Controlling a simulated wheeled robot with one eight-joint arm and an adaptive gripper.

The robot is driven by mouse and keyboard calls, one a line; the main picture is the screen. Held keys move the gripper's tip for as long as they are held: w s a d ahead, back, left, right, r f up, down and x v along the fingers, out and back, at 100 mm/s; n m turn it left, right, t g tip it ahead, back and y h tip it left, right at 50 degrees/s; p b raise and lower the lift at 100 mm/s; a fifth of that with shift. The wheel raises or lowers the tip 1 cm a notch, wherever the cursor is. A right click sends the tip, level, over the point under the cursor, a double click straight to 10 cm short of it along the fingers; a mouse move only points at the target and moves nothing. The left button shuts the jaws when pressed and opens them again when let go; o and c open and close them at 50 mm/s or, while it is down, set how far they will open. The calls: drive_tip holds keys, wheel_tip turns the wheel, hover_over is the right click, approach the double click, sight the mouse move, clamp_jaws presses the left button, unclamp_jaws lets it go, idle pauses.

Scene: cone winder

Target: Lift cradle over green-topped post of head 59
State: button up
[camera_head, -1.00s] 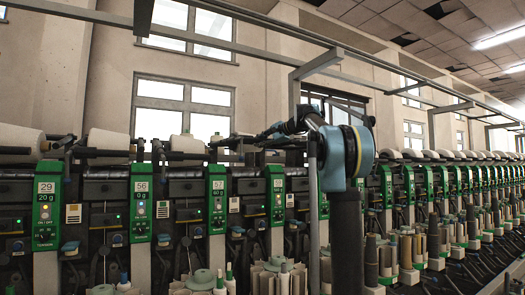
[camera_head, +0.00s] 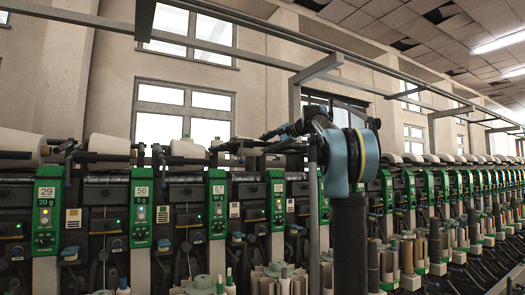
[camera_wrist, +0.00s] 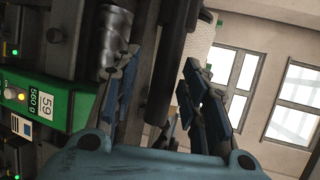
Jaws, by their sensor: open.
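The green panel of head 59 (camera_wrist: 42,100), marked 59 and 560 g, is at the left of the wrist view, which is turned on its side. My gripper (camera_wrist: 160,62) is open, with one dark blue finger on each side of a dark bar (camera_wrist: 168,75). The bar may be part of the cradle; I cannot tell whether a finger touches it. A pale yarn package (camera_wrist: 203,38) shows behind the right finger. In the head view my gripper (camera_head: 270,133) is small, at the top of the machine row. I cannot make out the green-topped post.
Green panels of heads 29 (camera_head: 46,215), 56 (camera_head: 141,212) and 57 (camera_head: 218,205) line the machine front. A white cone (camera_head: 110,145) lies on top at the left. A metal rail (camera_head: 260,52) runs overhead. Bobbins (camera_head: 200,285) stand low in front.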

drive_tip(key=v, duration=0.8)
idle(1.1)
drive_tip(key=s+a+f+n+g+h, duration=0.1)
drive_tip(key=s+f+n+h, duration=0.1)
drive_tip(key=s+f, duration=0.7)
drive_tip(key=s+f+n+g+h, duration=0.15)
drive_tip(key=s+f, duration=0.35)
drive_tip(key=f, duration=0.7)
drive_tip(key=s+a+f+n+g+h, duration=0.1)
drive_tip(key=s+f+n+g, duration=0.1)
drive_tip(key=s+f, duration=0.7)
drive_tip(key=s+d+f+n+h, duration=0.1)
drive_tip(key=s+d+f+h, duration=0.1)
drive_tip(key=s+f, duration=0.5)
drive_tip(key=s+d+f+n+g+h, duration=0.1)
drive_tip(key=s+d+f, duration=0.3)
drive_tip(key=f, duration=1.4)
drive_tip(key=s+d+f+n+g+h, duration=0.1)
drive_tip(key=s+d+f+n+h, duration=0.1)
drive_tip(key=s+f, duration=0.9)
wheel_tip(320, 180, down, 2)
drive_tip(key=shift+s+d+f+h, duration=0.1)
drive_tip(key=shift+s+d+h, duration=0.25)
drive_tip(key=shift+d+h, duration=0.45)
drive_tip(key=shift+a+g, duration=0.2)
drive_tip(key=shift+g, duration=0.05)
